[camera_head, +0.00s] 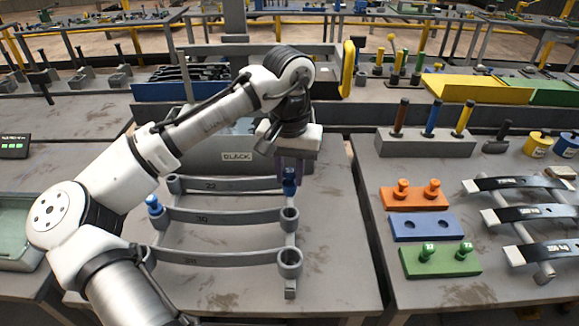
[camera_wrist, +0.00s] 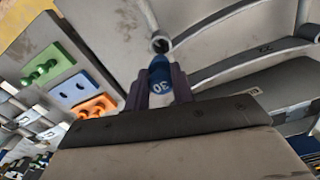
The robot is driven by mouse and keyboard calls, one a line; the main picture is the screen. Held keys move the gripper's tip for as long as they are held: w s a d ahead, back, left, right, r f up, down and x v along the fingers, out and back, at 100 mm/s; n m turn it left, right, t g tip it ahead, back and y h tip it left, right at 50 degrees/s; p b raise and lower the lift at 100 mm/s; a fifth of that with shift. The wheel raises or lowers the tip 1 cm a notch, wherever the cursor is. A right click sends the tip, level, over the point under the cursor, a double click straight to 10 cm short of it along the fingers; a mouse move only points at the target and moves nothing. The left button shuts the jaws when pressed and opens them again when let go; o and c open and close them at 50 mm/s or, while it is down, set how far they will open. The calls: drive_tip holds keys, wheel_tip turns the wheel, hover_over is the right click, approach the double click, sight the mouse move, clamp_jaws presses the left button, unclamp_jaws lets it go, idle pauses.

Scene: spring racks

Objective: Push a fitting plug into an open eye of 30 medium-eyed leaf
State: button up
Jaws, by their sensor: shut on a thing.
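My gripper (camera_head: 290,168) is shut on a blue plug (camera_head: 290,181). In the wrist view the plug (camera_wrist: 160,75) shows "30" between the fingers (camera_wrist: 159,92). The middle leaf, marked 30 (camera_head: 222,217), has a blue plug (camera_head: 153,204) in its left eye and an open right eye (camera_head: 290,214). The held plug is above the rack near the right end of leaf 22 (camera_head: 225,184), whose right eye is hidden by the gripper. In the wrist view an open eye (camera_wrist: 161,45) lies just beyond the plug's tip, apart from it.
The lowest leaf (camera_head: 220,259) has an open right eye (camera_head: 289,257). A bin marked BLACK (camera_head: 237,156) stands behind the rack. On the right table are orange (camera_head: 415,199), blue (camera_head: 423,227) and green (camera_head: 440,262) plates.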

sight(289, 184)
drive_tip(key=shift+r+p, duration=0.1)
drive_tip(key=shift+p, duration=0.25)
drive_tip(key=shift+f+b, duration=1.35)
drive_tip(key=shift+f, duration=1.35)
drive_tip(key=shift+p, duration=0.85)
drive_tip(key=shift+f+b, duration=0.65)
drive_tip(key=shift+f, duration=0.85)
drive_tip(key=o, duration=0.9)
drive_tip(key=shift+o, duration=0.5)
drive_tip(key=o, duration=0.4)
